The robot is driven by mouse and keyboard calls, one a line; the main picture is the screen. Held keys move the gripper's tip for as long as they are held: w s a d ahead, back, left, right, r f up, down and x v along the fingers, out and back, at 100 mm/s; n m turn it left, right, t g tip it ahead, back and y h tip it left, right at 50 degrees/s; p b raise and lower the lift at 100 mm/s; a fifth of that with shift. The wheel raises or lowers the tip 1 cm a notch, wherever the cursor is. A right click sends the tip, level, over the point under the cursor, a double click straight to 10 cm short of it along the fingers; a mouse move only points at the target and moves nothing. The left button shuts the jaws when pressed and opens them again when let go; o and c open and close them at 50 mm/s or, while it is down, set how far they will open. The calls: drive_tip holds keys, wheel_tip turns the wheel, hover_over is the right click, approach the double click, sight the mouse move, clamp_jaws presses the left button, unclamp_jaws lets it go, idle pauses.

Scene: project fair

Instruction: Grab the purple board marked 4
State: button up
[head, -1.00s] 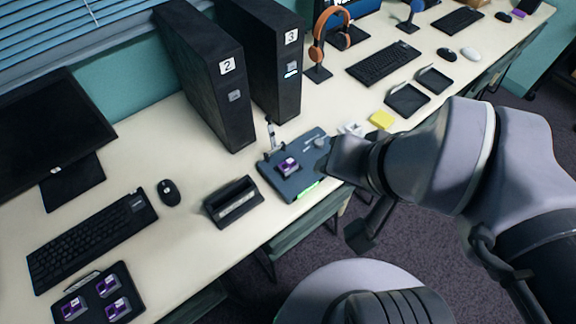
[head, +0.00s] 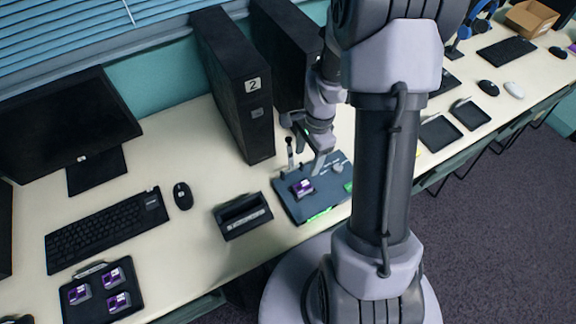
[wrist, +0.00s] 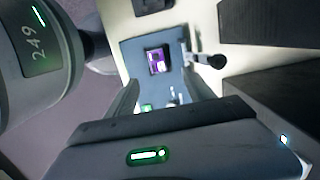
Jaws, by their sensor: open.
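One purple board (head: 303,187) sits on a blue-grey fixture plate (head: 330,195) near the front of the table. It also shows in the wrist view (wrist: 157,61), beyond my fingertips. Several other purple boards sit on a black tray (head: 72,313) at the lower left, among them one at its upper right (head: 112,277). The numbers on the boards are too small to read. My gripper (head: 306,148) is open and empty, above the back of the fixture plate; its fingers also show in the wrist view (wrist: 163,92).
A small lever (head: 289,152) stands upright at the fixture's back left edge. A black slotted holder (head: 242,216) is to its left. A black tower marked 2 (head: 235,95) stands behind. A keyboard (head: 105,230) and mouse (head: 183,196) lie further left.

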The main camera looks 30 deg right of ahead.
drive_tip(key=b, duration=0.3)
hover_over(303, 186)
drive_tip(key=f, duration=0.8)
drive_tip(key=shift+w+d+f, duration=0.1)
drive_tip(key=shift+w+f, duration=0.15)
drive_tip(key=shift+f, duration=0.05)
drive_tip(key=f+b, duration=0.2)
drive_tip(key=f, duration=0.1)
drive_tip(key=f+b, duration=0.1)
drive_tip(key=f, duration=0.1)
drive_tip(key=shift+s+f, duration=0.25)
drive_tip(key=shift+s, duration=0.05)
drive_tip(key=shift+r, duration=0.15)
drive_tip(key=shift+c, duration=0.4)
clamp_jaws()
drive_tip(key=shift+r, duration=0.1)
